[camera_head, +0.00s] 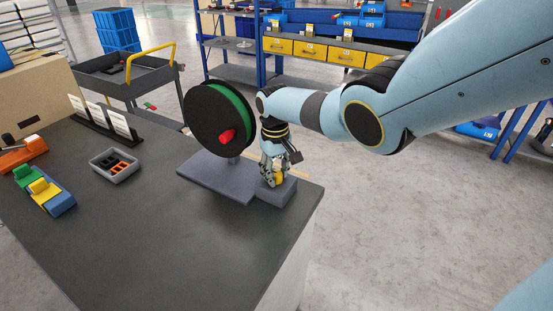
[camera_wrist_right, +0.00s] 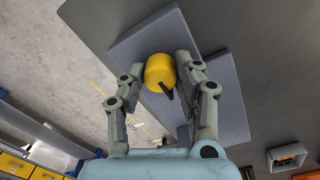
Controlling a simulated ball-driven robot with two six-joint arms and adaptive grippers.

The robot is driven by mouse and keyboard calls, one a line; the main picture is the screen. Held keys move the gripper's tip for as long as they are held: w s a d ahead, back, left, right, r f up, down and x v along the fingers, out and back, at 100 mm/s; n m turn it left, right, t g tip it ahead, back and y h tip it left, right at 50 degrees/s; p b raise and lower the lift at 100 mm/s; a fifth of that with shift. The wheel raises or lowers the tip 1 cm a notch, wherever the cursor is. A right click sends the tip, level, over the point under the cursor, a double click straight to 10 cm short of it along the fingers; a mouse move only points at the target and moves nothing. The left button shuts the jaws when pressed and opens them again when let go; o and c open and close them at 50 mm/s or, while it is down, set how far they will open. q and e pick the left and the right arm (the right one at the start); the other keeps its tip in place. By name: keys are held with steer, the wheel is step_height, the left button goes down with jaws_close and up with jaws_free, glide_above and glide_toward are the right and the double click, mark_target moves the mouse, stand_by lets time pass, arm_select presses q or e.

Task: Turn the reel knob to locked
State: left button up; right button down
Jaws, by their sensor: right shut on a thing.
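The yellow knob (camera_head: 279,179) sits on a small grey block (camera_head: 284,193) beside the reel stand. In the right wrist view the knob (camera_wrist_right: 159,69) shows a black pointer on its side, aimed toward the bottom of that picture. My right gripper (camera_head: 273,177) comes down over the block and is shut on the knob; in the wrist view the fingers (camera_wrist_right: 161,75) stand on either side of it. The reel (camera_head: 208,122), a black disc with a green rim and a red hub piece (camera_head: 227,136), stands upright on a grey base plate (camera_head: 205,175). My left gripper is out of view.
On the dark table (camera_head: 160,235) are a grey tray (camera_head: 116,167) with black and orange parts, a rack of white cards (camera_head: 105,120), and coloured blocks (camera_head: 45,190) at the left. The table's right edge is close to the knob block. The front middle is clear.

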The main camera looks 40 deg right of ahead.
mark_target(275, 173)
steer(key=c, duration=0.9)
jaws_free()
steer(key=shift+c, duration=0.2)
steer(key=shift+r, duration=0.1)
step_height(275, 173, up, 12)
steer(key=shift+a, duration=0.15)
